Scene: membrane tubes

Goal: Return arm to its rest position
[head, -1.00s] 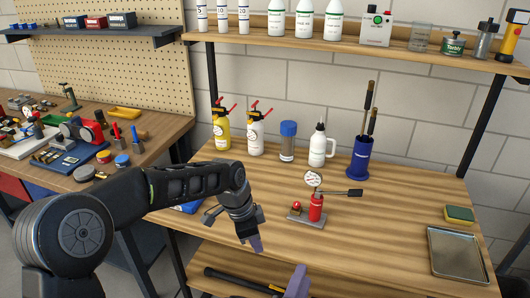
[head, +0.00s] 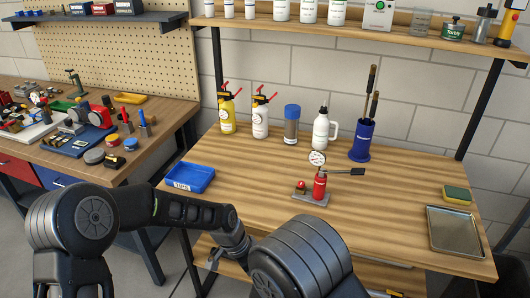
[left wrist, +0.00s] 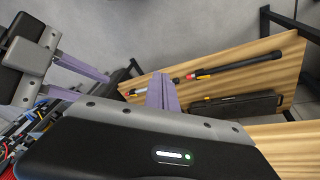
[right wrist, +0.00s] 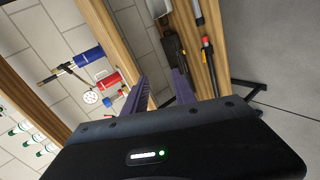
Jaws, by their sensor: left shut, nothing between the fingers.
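My left arm comes in from the left in the head view, with its wrist and part of the left gripper (head: 216,260) hanging low at the table's front edge. In the left wrist view its purple fingers (left wrist: 162,92) are together with nothing between them. My right arm's rounded link fills the bottom middle of the head view and hides its gripper there. In the right wrist view the right gripper's purple fingers (right wrist: 158,90) stand apart, empty. The right gripper (left wrist: 72,78) also shows at the upper left of the left wrist view.
A red hand pump with gauge (head: 320,187) stands mid-table. A blue tray (head: 189,178) is at the left, and a metal tray (head: 455,232) and sponge (head: 457,193) at the right. Bottles line the back. A lower shelf (left wrist: 275,75) holds a black bar and case. A cluttered bench is left.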

